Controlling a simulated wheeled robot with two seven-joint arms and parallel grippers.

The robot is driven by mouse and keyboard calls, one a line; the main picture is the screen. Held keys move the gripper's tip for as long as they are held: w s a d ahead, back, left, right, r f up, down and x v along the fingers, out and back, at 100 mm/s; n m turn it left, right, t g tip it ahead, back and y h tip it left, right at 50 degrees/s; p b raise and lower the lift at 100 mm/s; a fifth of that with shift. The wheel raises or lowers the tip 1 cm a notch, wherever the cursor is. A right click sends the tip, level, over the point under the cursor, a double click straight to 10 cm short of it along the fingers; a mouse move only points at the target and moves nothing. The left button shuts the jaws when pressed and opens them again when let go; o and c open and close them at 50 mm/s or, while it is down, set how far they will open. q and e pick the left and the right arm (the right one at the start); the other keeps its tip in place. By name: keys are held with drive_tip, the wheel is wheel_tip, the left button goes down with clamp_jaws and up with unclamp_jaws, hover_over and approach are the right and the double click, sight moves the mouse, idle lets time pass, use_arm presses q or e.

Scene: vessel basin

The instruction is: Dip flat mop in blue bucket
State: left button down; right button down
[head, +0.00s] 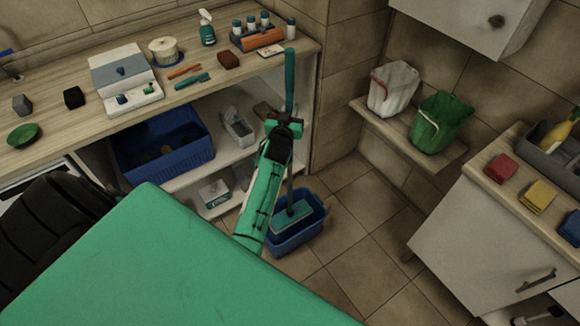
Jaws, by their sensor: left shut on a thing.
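The flat mop (290,72) has a long upright teal handle, with a flat light-blue head (292,216) at its lower end. My left gripper (287,124) is shut around the handle, with a length of handle standing above it. The blue bucket (312,232) stands on the tiled floor below. The mop head shows inside the bucket's opening; I cannot tell whether it touches the bottom. My right gripper is not in view.
A wooden counter (60,150) with small items runs along the left, above a shelf with a blue crate (165,165). A wall shelf at right holds a white bucket (393,88) and a green bucket (440,120). A white cabinet (480,240) stands at right. Floor right of the blue bucket is clear.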

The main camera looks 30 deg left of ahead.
sight(289, 94)
use_arm(q)
drive_tip(key=shift+r+p, duration=2.85)
drive_tip(key=shift+r, duration=0.85)
